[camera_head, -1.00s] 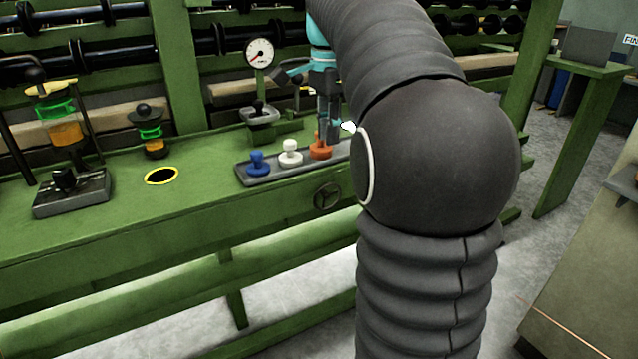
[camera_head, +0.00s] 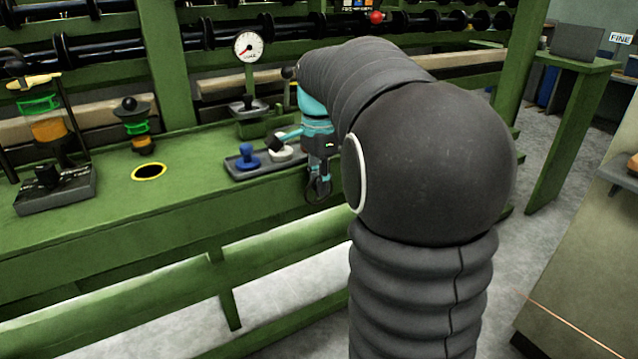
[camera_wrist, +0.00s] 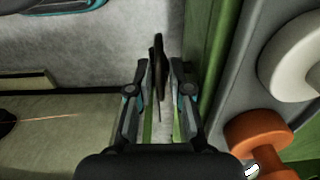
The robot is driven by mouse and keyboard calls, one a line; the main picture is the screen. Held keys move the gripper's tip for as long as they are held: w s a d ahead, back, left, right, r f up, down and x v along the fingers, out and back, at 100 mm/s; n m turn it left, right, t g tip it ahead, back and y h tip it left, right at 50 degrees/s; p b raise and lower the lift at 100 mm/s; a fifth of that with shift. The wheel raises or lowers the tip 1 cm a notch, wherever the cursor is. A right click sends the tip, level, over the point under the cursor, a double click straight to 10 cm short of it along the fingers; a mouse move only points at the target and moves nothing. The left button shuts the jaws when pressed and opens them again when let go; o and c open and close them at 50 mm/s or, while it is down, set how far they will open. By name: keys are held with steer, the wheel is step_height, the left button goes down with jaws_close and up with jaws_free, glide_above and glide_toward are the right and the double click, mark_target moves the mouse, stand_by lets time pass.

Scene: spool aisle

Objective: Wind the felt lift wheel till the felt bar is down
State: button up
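The felt lift wheel (camera_wrist: 158,65) is a small dark handwheel on the front of the green bench. In the wrist view it shows nearly edge-on, between my fingertips. My gripper (camera_wrist: 160,73) is open, with one finger on each side of the rim and a narrow gap visible. In the head view my gripper (camera_head: 318,190) points down at the bench front and partly covers the wheel. A pale beige bar (camera_head: 215,85) runs along the back of the bench; I cannot tell whether it is the felt bar.
A grey tray holds a blue knob (camera_head: 247,156), a white knob (camera_head: 281,153) and an orange knob (camera_wrist: 258,135), close beside my gripper. A dial gauge (camera_head: 249,46) stands behind. A yellow-rimmed hole (camera_head: 149,172) lies to the left. A green rail runs below.

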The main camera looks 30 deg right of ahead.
jaws_close()
steer(key=shift+a+f+h, duration=0.1)
steer(key=shift+a+h, duration=0.05)
steer(key=shift+h, duration=0.15)
steer(key=shift+a+h+b, duration=0.15)
steer(key=shift+h+b, duration=0.3)
steer(key=shift+h, duration=0.15)
steer(key=h, duration=0.1)
steer(key=h+b, duration=0.2)
steer(key=shift+a+f, duration=0.25)
steer(key=shift+a, duration=0.05)
steer(key=shift+a+f+h+b, duration=0.1)
steer(key=shift+h+b, duration=0.8)
steer(key=shift+b, duration=0.35)
steer(key=shift+h+b, duration=0.5)
steer(key=shift+b, duration=0.05)
